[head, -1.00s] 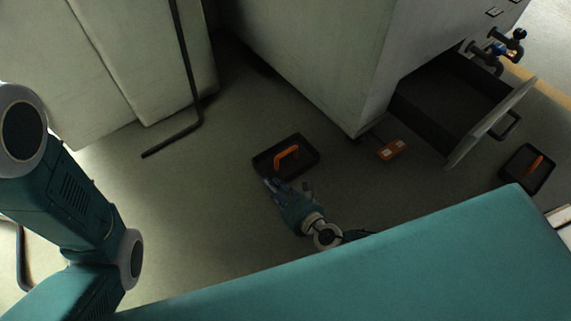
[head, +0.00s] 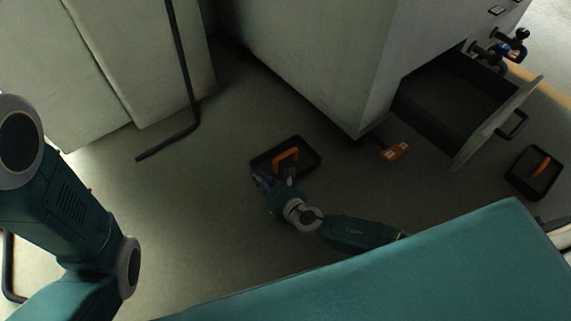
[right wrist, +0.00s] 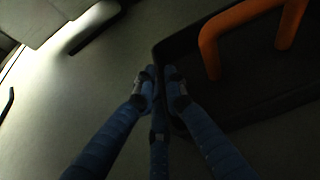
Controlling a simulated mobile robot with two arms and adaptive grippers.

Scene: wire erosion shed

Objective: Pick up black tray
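A black tray (head: 310,166) with an orange handle (head: 286,157) is on the floor near the middle of the head view; I cannot tell whether it is lifted slightly. My right gripper (head: 259,178) is at its near left edge. In the right wrist view the fingertips of that gripper (right wrist: 161,78) are close together, with the edge of the tray (right wrist: 185,52) between them. The fingers look shut on this edge, though the contact is dark. A second black tray (head: 521,180) with an orange handle lies at the far right. My left gripper is out of view.
An orange tool (head: 394,151) lies on the floor right of the tray. A pale cabinet (head: 310,60) stands behind, with an open drawer (head: 474,145) jutting out at right. A black bent pipe (head: 183,70) runs at left. Floor left of the tray is clear.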

